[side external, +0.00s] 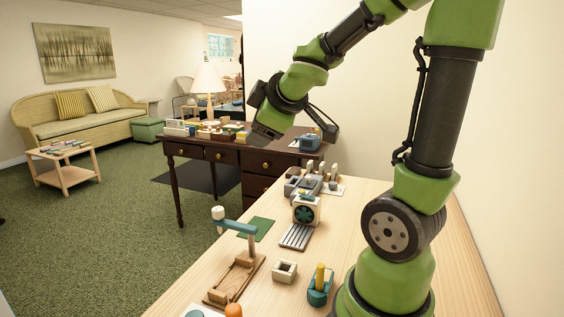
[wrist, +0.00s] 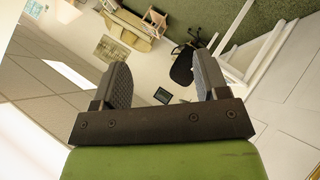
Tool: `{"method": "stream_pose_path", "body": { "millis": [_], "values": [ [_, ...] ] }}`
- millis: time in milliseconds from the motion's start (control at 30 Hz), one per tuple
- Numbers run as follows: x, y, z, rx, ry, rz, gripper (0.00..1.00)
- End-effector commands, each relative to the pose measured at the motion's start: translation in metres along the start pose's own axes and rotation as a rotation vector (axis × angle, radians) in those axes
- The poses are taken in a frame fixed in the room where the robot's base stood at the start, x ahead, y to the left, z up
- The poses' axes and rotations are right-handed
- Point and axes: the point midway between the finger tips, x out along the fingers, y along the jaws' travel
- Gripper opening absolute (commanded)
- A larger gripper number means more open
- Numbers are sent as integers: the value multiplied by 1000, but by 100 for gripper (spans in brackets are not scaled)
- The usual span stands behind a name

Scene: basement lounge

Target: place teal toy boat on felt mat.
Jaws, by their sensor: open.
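The teal toy boat (side external: 318,290), with an upright yellow cylinder on it, sits on the light wood table near the front, left of my arm's base. The green felt mat (side external: 258,229) lies flat near the table's left edge, farther back, partly hidden behind a teal-armed wooden device. My gripper (side external: 297,133) is raised high above the far part of the table, well away from both boat and mat. In the wrist view its fingers (wrist: 158,85) stand wide apart with nothing between them. The wrist view shows neither boat nor mat.
The wooden device (side external: 236,277) with a teal arm stands before the mat. A small square hollow block (side external: 285,271) sits beside the boat. A fan-like unit (side external: 305,209) and slotted plate (side external: 296,236) stand right of the mat. An orange object (side external: 233,310) is at the front edge.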

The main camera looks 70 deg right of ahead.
Motion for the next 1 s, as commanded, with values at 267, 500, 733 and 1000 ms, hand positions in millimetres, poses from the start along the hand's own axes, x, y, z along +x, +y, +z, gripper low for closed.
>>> {"method": "stream_pose_path", "body": {
  "millis": [267, 500, 733, 1000],
  "values": [
    [-94, -85, 2, 672, -76, -319, 68],
    [-142, -138, 3, 859, -147, -641, 72],
    [-146, -142, 3, 873, -158, -671, 72],
    [-144, -141, 3, 880, -168, -662, 72]
  ]
}}
